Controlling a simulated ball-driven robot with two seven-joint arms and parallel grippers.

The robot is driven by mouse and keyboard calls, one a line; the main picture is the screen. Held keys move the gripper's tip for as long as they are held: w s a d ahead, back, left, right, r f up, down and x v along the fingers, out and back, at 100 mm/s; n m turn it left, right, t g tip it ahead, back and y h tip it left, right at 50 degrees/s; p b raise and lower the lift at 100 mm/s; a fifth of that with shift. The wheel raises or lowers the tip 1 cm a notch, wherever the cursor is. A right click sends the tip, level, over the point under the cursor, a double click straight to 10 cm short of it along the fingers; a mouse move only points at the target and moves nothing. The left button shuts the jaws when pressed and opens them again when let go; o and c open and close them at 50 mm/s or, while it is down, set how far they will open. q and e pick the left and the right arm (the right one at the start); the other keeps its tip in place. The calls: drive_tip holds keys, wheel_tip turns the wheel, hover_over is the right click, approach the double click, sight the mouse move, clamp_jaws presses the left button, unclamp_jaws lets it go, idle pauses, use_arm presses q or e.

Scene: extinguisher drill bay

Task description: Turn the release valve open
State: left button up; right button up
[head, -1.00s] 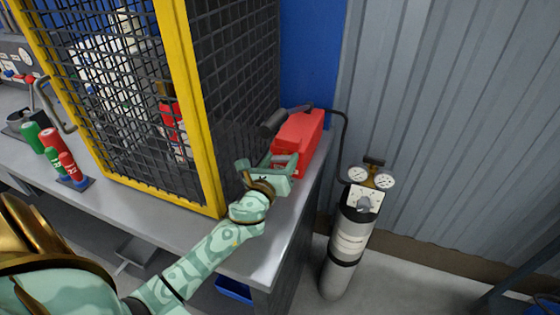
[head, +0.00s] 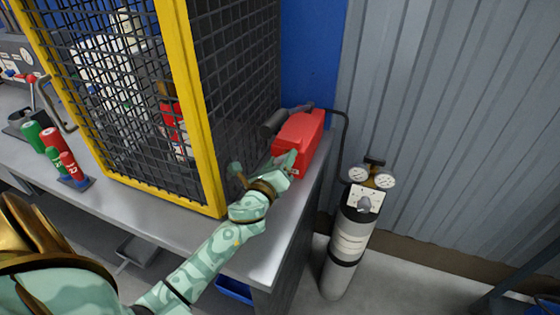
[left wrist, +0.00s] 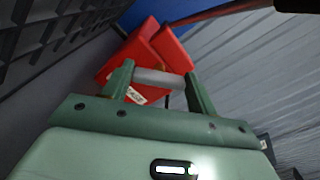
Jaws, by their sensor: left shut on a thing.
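A red box (head: 302,137) stands at the right end of the bench, beside the mesh cage, and also shows in the left wrist view (left wrist: 172,50). My left gripper (head: 264,163) is in front of the box's near face. In the left wrist view, its two green fingers (left wrist: 160,88) are shut on a short grey bar (left wrist: 160,80), which seems to be the release valve's handle. How the bar joins the box is hidden. The right gripper is out of view.
The yellow-framed mesh cage (head: 196,110) stands close to the left of my gripper. A grey gas cylinder (head: 345,245) with gauges stands on the floor to the right. Red and green canisters (head: 52,140) stand on the bench at left.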

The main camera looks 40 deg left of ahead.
use_arm(q)
drive_tip(key=o, duration=1)
drive_tip(key=b+v, duration=0.1)
drive_tip(key=v, duration=1.4)
drive_tip(key=shift+s+d+f, duration=0.1)
drive_tip(key=shift+s+d, duration=0.05)
drive_tip(key=shift+s+d+b, duration=0.1)
drive_tip(key=shift+s+b, duration=0.2)
drive_tip(key=shift+s, duration=0.2)
